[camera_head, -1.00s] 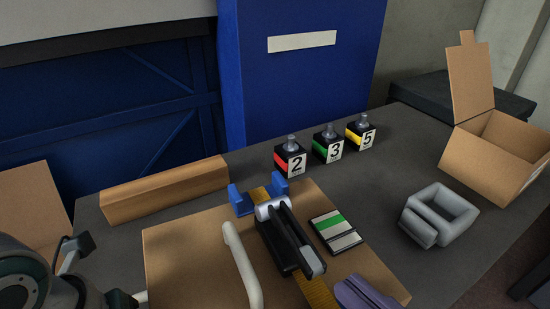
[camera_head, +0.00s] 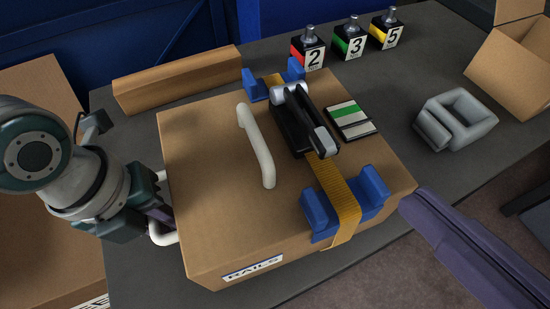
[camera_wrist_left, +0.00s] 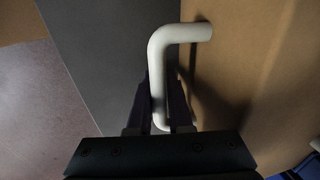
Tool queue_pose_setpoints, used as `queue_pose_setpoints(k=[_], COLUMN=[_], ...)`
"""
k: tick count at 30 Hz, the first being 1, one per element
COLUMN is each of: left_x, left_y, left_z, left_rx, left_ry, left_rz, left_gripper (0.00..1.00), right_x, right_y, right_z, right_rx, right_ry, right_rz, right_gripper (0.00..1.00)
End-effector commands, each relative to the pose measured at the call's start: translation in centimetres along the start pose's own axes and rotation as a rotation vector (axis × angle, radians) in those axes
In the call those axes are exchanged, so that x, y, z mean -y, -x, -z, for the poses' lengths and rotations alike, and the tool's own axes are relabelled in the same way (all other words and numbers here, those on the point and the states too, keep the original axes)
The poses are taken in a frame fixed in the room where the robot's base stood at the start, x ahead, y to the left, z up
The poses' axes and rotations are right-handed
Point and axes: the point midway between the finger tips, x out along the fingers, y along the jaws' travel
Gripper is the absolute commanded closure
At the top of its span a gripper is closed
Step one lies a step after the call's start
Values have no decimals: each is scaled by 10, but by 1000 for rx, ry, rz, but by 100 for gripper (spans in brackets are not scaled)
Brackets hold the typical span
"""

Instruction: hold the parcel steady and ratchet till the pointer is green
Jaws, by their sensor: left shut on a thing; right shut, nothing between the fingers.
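The parcel is a brown cardboard box (camera_head: 215,200) with a yellow strap (camera_head: 333,190) over it. A black and silver ratchet (camera_head: 305,125) sits on the strap. A card with a green band (camera_head: 348,118) lies beside the ratchet; I cannot make out a pointer. A white handle (camera_head: 257,148) stands on the lid. My left gripper (camera_head: 158,212) is shut on a second white handle (camera_head: 163,238) on the box's left side, which also shows in the left wrist view (camera_wrist_left: 160,55). My right gripper (camera_head: 412,202), purple, is shut and empty beside the box's right corner.
Blue edge guards (camera_head: 345,208) sit under the strap. Several things stand on the grey table: numbered blocks (camera_head: 350,42), a grey ring-shaped part (camera_head: 455,122), an open carton (camera_head: 520,65) and a long wooden block (camera_head: 178,78). Bare tabletop (camera_head: 400,90) lies right of the parcel.

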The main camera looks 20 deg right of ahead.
Motion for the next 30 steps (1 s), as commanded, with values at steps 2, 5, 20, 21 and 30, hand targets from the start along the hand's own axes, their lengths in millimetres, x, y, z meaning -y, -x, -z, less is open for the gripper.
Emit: queue_pose_setpoints(k=[2,5,20,21,30], left_x=[-2,-2,-2,-2,-2], left_y=[0,0,0,0,0], left_z=[1,1,0,0,0], left_rx=[-3,-3,-2,-2,-2], left_ry=[4,4,4,4,4], left_rz=[-3,-3,-4,-4,-4], left_gripper=[100,100,100,100,100], right_x=[0,0,4,5,8], right_y=[0,0,-4,-4,-6], right_z=[0,-1,-15,-16,-25], right_rx=[0,1,35,39,74], right_ry=[3,44,1178,1286,2105], right_rz=[0,-1,-16,-15,5], right_gripper=[100,100,100,100,100])
